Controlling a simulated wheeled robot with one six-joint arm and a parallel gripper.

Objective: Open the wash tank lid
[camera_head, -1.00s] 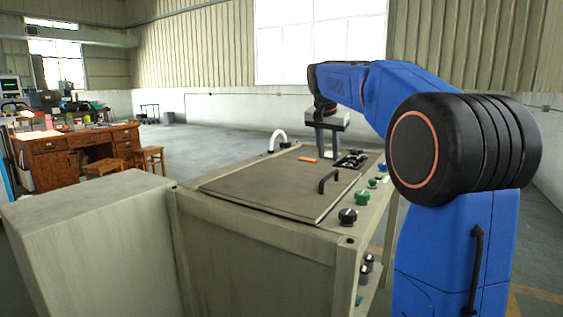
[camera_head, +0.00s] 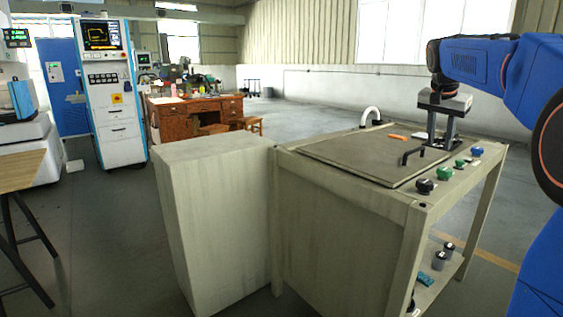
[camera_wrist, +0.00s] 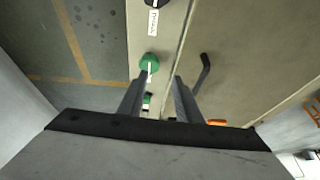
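The wash tank (camera_head: 345,245) is a beige cabinet on the right of the head view. Its flat grey-brown lid (camera_head: 350,160) lies shut on top. A black bent handle (camera_head: 412,155) stands on the lid near its right edge; it also shows in the wrist view (camera_wrist: 202,75). My gripper (camera_head: 440,142) points down over the tank's right side, behind the handle in the head view. In the wrist view its two fingers (camera_wrist: 158,84) are apart with nothing between them gripped. The handle lies just outside the right finger, not between them.
Green, black and blue knobs (camera_head: 443,173) line the tank's right edge. An orange item (camera_head: 397,137) lies on the lid, and a white curved pipe (camera_head: 370,114) stands behind. A plain beige box (camera_head: 215,220) adjoins the tank's left. Open floor (camera_head: 100,240) lies further left.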

